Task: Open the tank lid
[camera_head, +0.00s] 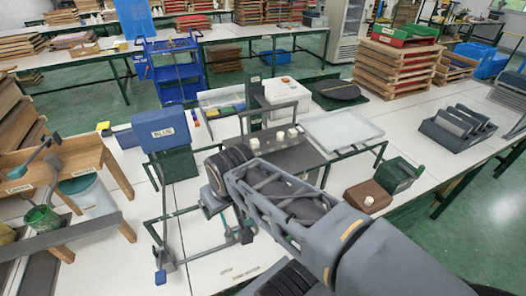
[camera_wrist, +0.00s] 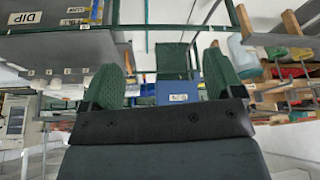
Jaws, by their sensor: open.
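A blue box labelled BLUE (camera_head: 161,130) stands on the white bench, left of my arm, with a dark green body below and behind it. I cannot tell which part of it is a lid. In the wrist view a blue surface with a small label (camera_wrist: 178,92) shows between the fingers, farther off. My gripper (camera_wrist: 165,82) is open, its two green-padded fingers wide apart with nothing between them. No contact with the box shows. In the camera_head view my arm reaches in from the lower right, and its end is partly hidden by the wrist.
A grey panel labelled DIP (camera_wrist: 50,45) is at the upper left of the wrist view. A white tray (camera_head: 343,131) on a green frame stands right of the arm. A wooden rack (camera_head: 65,175) with buckets is at left. A blue cart (camera_head: 175,70) stands behind.

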